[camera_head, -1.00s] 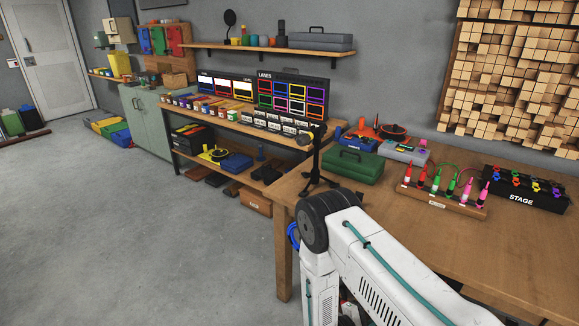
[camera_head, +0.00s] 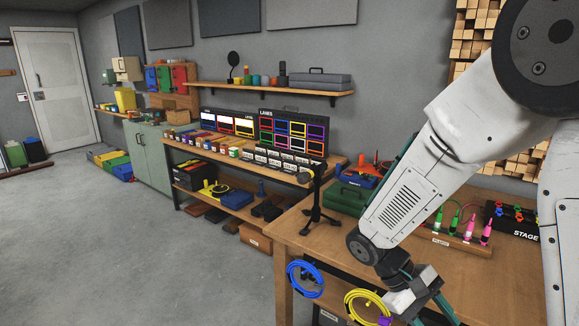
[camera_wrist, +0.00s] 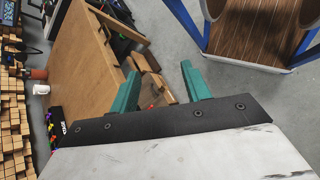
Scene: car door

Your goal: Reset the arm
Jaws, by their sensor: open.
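My arm crosses the right side of the head view. My gripper (camera_head: 437,318) hangs low at the front edge of the wooden workbench (camera_head: 310,252), partly cut off by the bottom of the frame. In the wrist view its two teal fingers (camera_wrist: 158,88) stand apart with nothing between them. A blue coiled cable (camera_head: 304,280) and a yellow coiled cable (camera_head: 367,306) hang by the bench front, left of the gripper.
A black microphone stand (camera_head: 316,205), a green case (camera_head: 345,198) and a stage box (camera_head: 521,232) stand on the bench. Shelves with a lanes panel (camera_head: 291,136) line the wall. The grey floor (camera_head: 120,240) at left is clear. A blue-framed structure (camera_wrist: 255,30) shows in the wrist view.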

